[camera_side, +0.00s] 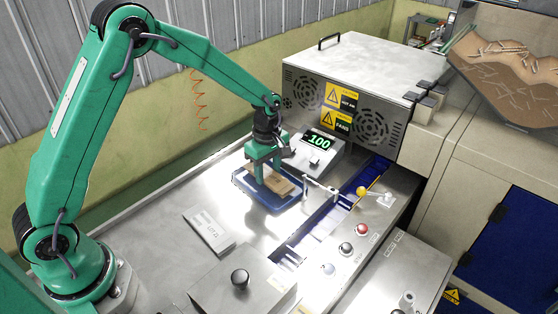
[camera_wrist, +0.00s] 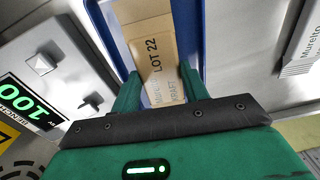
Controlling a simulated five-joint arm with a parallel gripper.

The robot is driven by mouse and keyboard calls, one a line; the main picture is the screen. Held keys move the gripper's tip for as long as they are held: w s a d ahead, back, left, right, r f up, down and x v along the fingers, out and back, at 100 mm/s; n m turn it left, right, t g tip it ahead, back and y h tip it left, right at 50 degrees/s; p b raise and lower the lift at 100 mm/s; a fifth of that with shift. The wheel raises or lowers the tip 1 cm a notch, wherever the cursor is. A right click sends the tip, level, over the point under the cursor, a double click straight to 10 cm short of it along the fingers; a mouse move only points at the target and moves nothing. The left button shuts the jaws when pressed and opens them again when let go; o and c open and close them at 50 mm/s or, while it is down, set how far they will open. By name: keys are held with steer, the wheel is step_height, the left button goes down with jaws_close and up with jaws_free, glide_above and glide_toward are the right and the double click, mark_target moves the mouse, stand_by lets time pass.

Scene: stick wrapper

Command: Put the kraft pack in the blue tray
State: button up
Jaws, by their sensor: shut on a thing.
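The kraft pack (camera_side: 284,187) is a flat brown packet, seen in the side view between and beside my fingers. I cannot tell whether the pack touches the tray floor.
A scale (camera_side: 318,149) with a green "100" display stands just behind the tray. A vented machine (camera_side: 350,85) stands behind.

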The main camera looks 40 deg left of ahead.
mark_target(268, 174)
steer(key=shift+f, duration=0.8)
steer(key=shift+f, duration=0.15)
steer(key=o, duration=1)
steer(key=shift+c, duration=0.2)
step_height(268, 174, up, 12)
steer(key=shift+r, duration=0.2)
